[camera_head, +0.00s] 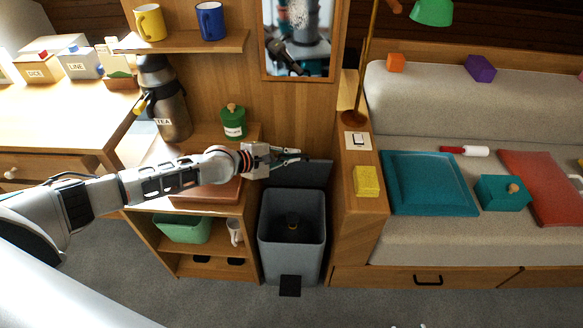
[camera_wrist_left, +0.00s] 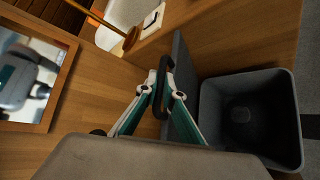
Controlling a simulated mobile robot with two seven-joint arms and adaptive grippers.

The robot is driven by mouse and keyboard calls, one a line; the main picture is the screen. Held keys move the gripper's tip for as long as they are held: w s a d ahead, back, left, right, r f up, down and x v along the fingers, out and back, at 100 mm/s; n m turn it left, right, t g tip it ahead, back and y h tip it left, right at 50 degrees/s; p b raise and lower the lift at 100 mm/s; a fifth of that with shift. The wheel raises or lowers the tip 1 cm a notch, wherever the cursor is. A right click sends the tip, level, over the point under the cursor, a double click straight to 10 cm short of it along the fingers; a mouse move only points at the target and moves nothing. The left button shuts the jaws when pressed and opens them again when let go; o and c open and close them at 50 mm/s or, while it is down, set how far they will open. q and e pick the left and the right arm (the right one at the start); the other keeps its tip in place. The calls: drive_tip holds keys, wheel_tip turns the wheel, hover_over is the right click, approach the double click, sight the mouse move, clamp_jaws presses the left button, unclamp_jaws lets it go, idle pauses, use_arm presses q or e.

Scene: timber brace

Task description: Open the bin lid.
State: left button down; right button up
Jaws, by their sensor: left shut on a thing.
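The grey bin (camera_head: 292,252) stands on the floor between the wooden shelf unit and the bench; it also shows in the left wrist view (camera_wrist_left: 250,115). Its lid (camera_head: 312,175) is raised at the back, and the bin's mouth is open. In the left wrist view the lid (camera_wrist_left: 182,75) is a dark panel seen nearly edge-on, with a black handle (camera_wrist_left: 163,100) on its outer face. My left gripper (camera_head: 295,157) is shut on this handle, with one finger on each side of it (camera_wrist_left: 161,88).
The shelf unit on the left holds a green jar (camera_head: 233,122) and a green tub (camera_head: 183,228). A black pedal (camera_head: 290,286) is at the bin's front.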

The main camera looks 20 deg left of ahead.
use_arm(q)
drive_tip(key=w+a+r+b, duration=0.1)
drive_tip(key=w+a+b, duration=0.2)
drive_tip(key=w+b, duration=0.5)
drive_tip(key=w, duration=0.3)
drive_tip(key=shift+w+a+r, duration=0.15)
drive_tip(key=shift+w+r, duration=0.05)
use_arm(e)
drive_tip(key=w+f, duration=0.2)
drive_tip(key=shift+a+f, duration=0.3)
drive_tip(key=shift+f, duration=0.05)
use_arm(q)
drive_tip(key=c, duration=2.2)
unclamp_jaws()
drive_tip(key=shift+o, duration=0.2)
drive_tip(key=shift+s, duration=0.1)
use_arm(e)
drive_tip(key=shift+s+f, duration=0.1)
use_arm(q)
drive_tip(key=v, duration=1.1)
drive_tip(key=shift+s+a+r, duration=0.2)
drive_tip(key=shift+s+r, duration=0.05)
drive_tip(key=shift+r, duration=0.05)
